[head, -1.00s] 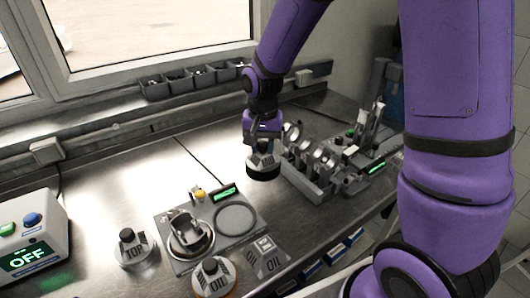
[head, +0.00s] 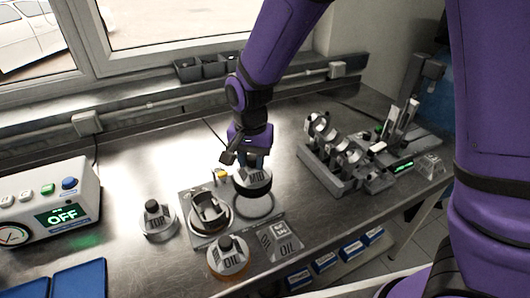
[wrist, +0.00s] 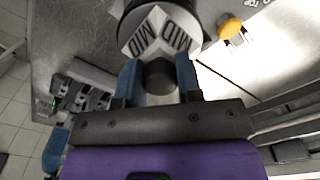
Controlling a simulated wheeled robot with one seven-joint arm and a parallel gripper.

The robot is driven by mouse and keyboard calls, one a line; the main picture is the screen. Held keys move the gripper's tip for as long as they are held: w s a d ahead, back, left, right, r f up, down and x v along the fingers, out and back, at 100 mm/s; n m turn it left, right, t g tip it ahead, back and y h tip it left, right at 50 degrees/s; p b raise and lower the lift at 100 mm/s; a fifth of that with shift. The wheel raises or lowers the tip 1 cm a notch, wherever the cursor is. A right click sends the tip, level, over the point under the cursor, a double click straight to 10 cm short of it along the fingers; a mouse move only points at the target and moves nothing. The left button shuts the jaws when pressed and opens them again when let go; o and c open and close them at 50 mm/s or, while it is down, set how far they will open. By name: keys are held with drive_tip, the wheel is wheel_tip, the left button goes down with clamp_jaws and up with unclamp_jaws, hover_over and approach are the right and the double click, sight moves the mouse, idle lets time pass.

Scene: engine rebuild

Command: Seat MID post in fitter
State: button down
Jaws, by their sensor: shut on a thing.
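My gripper (head: 256,160) is shut on the knob of the MID post (head: 252,180), a round dark-based piece with a pale top marked MID. The MID post also shows in the wrist view (wrist: 160,32), with the blue fingers on either side of its dark knob. The fitter plate (head: 222,240) lies on the bench below. The MID post is over the plate's back right part, near the dark ring (head: 253,207); it appears to be above the ring, and the exact gap is hard to tell. A metal piston-like part (head: 210,212) sits on the plate's left side.
The TOP post (head: 155,217) stands left of the plate, and the OIL post (head: 228,255) stands in front. A yellow button (head: 221,176) is at the plate's back. A grey rack (head: 330,170) stands right. A control box reading OFF (head: 45,208) is far left.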

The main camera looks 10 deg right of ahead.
sight(252, 174)
drive_tip(key=shift+a+f, duration=0.1)
drive_tip(key=shift+f, duration=2.25)
drive_tip(key=shift+f, duration=0.9)
idle(0.9)
drive_tip(key=shift+c, duration=1.5)
unclamp_jaws()
drive_tip(key=shift+s, duration=0.1)
drive_tip(key=shift+r, duration=3.1)
